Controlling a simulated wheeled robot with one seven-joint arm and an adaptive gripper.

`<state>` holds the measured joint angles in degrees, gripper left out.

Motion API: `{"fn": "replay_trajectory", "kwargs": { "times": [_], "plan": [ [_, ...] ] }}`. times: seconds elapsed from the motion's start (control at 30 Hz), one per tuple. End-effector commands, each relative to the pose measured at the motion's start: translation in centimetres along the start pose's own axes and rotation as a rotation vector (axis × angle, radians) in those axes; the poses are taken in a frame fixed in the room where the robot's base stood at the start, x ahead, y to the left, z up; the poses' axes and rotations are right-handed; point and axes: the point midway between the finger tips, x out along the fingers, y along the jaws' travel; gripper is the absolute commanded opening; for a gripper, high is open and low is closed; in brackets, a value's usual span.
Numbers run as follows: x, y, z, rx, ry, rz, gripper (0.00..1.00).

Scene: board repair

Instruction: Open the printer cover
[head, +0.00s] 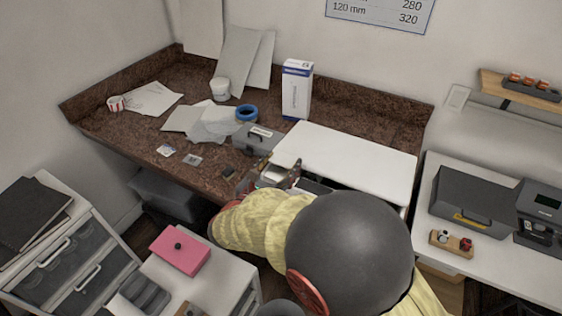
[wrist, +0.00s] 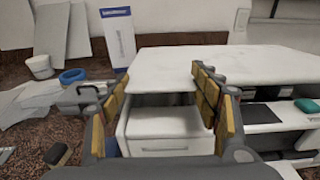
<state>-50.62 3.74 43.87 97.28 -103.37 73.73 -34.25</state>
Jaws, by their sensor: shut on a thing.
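A broad white unit with a flat white top (head: 345,160) stands at the right end of the brown counter; the top also shows in the wrist view (wrist: 250,65). I cannot tell whether this is the printer or which part is its cover. My gripper (wrist: 160,88) is at its front left, fingers well apart. Between them is a white box-like front part (wrist: 165,125) under the top's front edge, and the gripper is shut on it. The exact contact is hidden. In the head view my arm covers much of the unit's front.
A grey toolbox (head: 256,139), blue tape roll (head: 246,114) and upright white-blue box (head: 297,90) stand close by on the counter. A dark grey machine (head: 476,202) sits on the right-hand table. A pink box (head: 180,251) lies on a low white cabinet at the front.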

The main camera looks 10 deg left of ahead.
Motion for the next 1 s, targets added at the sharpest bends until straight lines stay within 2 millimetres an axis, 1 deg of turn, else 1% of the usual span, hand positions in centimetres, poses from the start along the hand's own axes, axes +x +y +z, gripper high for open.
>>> {"fn": "replay_trajectory", "kwargs": {
  "times": [0.03, 0.2, 0.67, 1.0],
  "plan": [
    [0.0, 0.0, 1.5, 0.002, 0.02, 0.0, 0.17],
    [0.3, 0.0, 3.8, 0.002, 0.101, 0.0, 0.17],
    [2.1, 0.0, 9.4, 0.002, 0.319, 0.0, 0.17],
    [4.2, 0.0, 13.1, 0.003, 0.48, -0.001, 0.17]
  ]
}}
